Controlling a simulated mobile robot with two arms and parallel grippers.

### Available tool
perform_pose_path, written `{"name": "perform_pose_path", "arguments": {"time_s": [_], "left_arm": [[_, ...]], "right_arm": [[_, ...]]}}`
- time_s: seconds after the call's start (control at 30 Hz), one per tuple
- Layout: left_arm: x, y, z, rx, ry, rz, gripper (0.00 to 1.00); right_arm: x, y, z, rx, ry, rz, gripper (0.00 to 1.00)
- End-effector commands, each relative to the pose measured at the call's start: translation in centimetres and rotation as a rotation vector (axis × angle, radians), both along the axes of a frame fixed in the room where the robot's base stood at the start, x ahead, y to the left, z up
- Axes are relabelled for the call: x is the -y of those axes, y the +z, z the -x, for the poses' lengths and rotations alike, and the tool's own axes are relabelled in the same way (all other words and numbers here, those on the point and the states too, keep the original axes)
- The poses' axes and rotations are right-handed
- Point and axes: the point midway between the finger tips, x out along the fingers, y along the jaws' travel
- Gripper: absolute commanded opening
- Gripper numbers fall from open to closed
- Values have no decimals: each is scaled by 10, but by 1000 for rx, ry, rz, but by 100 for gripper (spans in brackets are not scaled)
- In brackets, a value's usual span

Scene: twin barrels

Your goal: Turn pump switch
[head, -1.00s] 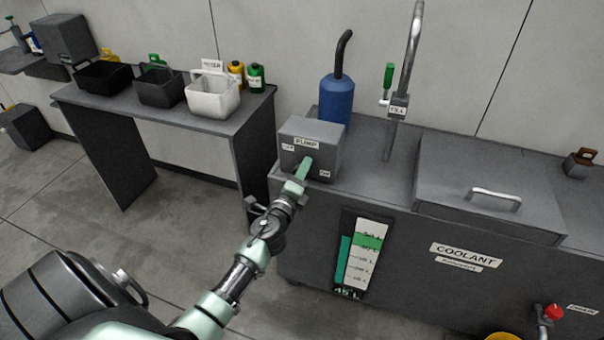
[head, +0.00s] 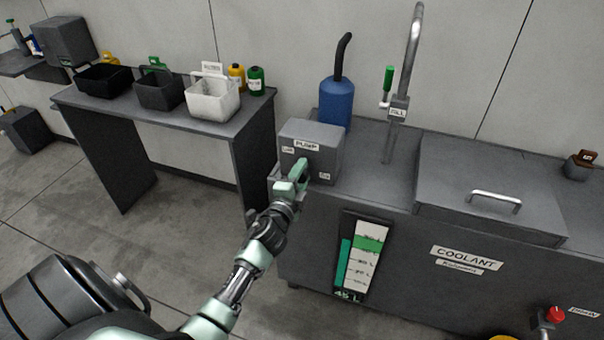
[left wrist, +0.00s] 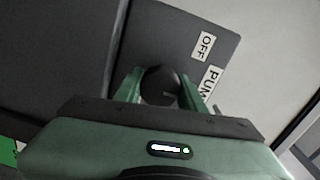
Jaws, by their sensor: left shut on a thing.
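The grey pump box (head: 322,150), labelled PUMP, stands on the left end of the coolant tank's top. Its front carries small labels on either side. My left gripper (head: 301,172) is at the front of the box, and its fingers are shut on the pump switch. In the left wrist view, the switch (left wrist: 160,84) is a round dark knob between the two green fingers (left wrist: 163,90). The OFF label (left wrist: 204,46) shows beside it. In the head view the fingers hide the knob, so its exact angle is hard to tell. My right gripper is not in view.
The coolant tank (head: 395,215) has a level gauge and a handled lid (head: 490,180). A table (head: 150,113) with several bins is at the left, with bare floor in front.

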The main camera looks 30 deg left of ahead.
Motion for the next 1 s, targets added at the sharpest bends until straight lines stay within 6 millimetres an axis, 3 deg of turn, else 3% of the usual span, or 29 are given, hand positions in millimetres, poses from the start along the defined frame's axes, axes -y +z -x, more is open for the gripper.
{"name": "perform_pose_path", "arguments": {"time_s": [0.33,0.37,0.43,0.77,1.0], "left_arm": [[0,-1,0,1,2,8,0],[0,-1,0,1,2,8,42],[0,-1,0,1,1,7,61],[0,-1,1,0,1,5,61],[8,-1,33,-3,0,7,61]], "right_arm": [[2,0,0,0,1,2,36],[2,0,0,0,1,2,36],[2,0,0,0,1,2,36],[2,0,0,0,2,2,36],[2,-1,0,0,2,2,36]]}}
